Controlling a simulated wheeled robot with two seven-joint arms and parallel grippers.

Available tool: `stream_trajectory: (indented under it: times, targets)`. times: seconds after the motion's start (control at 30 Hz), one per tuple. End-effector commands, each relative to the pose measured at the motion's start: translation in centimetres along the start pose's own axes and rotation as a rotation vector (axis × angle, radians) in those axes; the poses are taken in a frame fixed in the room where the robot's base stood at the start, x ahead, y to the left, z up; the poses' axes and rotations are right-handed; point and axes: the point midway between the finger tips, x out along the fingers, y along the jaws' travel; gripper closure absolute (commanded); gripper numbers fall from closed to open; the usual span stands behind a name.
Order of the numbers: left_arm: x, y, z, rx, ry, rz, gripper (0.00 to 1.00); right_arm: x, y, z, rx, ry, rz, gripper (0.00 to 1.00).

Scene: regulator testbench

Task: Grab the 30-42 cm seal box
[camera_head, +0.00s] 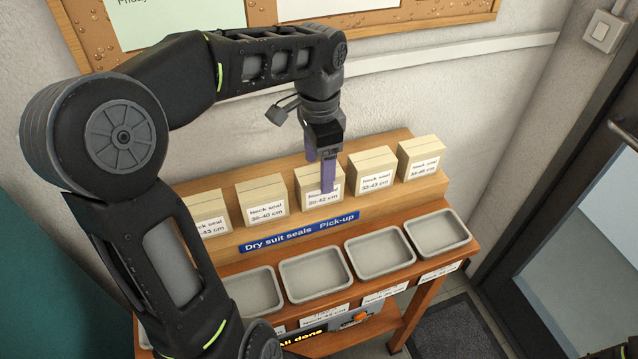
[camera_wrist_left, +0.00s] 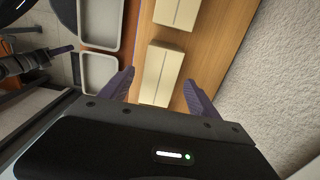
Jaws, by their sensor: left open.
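The tan seal box labelled 30-42 cm (camera_head: 309,184) stands on the wooden shelf, in the middle of a row of similar boxes. My left gripper (camera_head: 321,171) comes down over it from above, and one purple finger hides part of its front and label. In the left wrist view the box (camera_wrist_left: 159,80) lies between the two spread fingers of my left gripper (camera_wrist_left: 159,75), with gaps on both sides. The gripper is open and empty. A dark arm with a purple finger, apparently my right gripper (camera_wrist_left: 58,50), shows at the left of that view; its opening is unclear.
Neighbouring boxes, 38-40 cm (camera_head: 262,203) and 33-43 cm (camera_head: 372,174), stand close on either side. Grey trays (camera_head: 315,273) line the lower shelf in front, below a blue pick-up sign (camera_head: 298,232). The wall (camera_head: 400,95) is close behind.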

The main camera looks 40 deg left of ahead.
Motion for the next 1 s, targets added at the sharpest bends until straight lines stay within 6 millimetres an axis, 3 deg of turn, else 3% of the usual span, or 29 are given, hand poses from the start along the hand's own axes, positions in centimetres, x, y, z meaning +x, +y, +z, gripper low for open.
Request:
stream_trajectory:
  times: [0.23, 0.53, 1.0]
  targets:
    - [0.9, 0.0, 0.1, -0.001, -0.002, 0.002, 0.29, -0.3, -0.1, 0.0, 0.000, -0.001, 0.001, 0.64]
    - [4.9, 0.2, 0.1, 0.000, 0.000, 0.003, 0.29, -0.9, -0.3, 0.1, 0.002, -0.003, 0.003, 0.64]
    - [5.2, 0.1, 0.0, 0.000, 0.002, 0.001, 0.29, -0.9, -0.2, 0.1, 0.002, -0.003, 0.003, 0.64]
